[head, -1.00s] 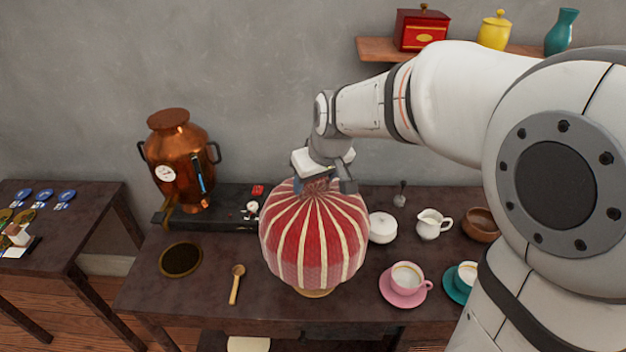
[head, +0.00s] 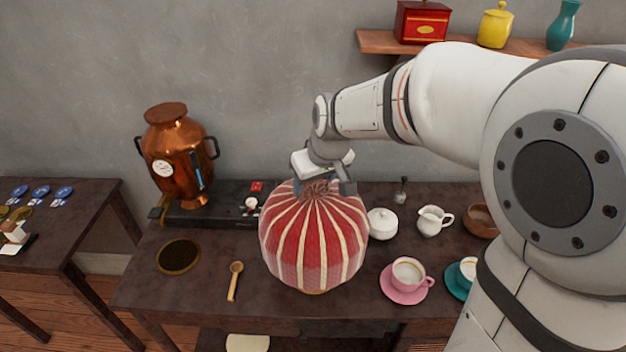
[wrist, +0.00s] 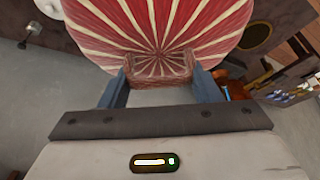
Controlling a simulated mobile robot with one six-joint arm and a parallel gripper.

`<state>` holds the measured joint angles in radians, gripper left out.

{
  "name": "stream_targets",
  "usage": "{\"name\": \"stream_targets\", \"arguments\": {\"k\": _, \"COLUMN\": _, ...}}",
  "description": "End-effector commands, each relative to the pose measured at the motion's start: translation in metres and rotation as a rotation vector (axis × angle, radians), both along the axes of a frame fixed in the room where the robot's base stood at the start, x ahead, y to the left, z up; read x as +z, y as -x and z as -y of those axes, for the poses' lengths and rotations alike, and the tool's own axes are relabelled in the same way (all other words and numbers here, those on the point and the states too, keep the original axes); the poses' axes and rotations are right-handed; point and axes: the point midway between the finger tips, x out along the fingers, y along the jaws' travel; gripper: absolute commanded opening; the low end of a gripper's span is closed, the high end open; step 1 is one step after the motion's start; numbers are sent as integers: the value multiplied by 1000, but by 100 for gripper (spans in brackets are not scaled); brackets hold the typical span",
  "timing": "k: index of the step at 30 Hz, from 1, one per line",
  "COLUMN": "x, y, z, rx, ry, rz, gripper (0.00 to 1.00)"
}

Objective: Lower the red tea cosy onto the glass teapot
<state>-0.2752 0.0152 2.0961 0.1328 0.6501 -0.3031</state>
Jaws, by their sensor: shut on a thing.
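The red tea cosy (head: 314,245), striped with cream, hangs upright below my gripper (head: 322,187) in the head view. My gripper is shut on the gathered top of the cosy. In the wrist view the cosy (wrist: 160,25) fills the upper middle, and the gripper's fingers (wrist: 160,75) stand on either side of its gathered top. The glass teapot is not visible; the cosy hides whatever is beneath it.
The front left is mostly clear.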

Motion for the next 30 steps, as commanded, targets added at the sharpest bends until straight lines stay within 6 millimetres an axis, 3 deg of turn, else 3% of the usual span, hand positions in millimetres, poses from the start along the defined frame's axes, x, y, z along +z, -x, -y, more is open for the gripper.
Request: {"name": "stream_targets", "arguments": {"k": 30, "x": -43, "y": 0, "z": -1, "rx": 2, "ry": -1, "rz": 1, "gripper": 18}}
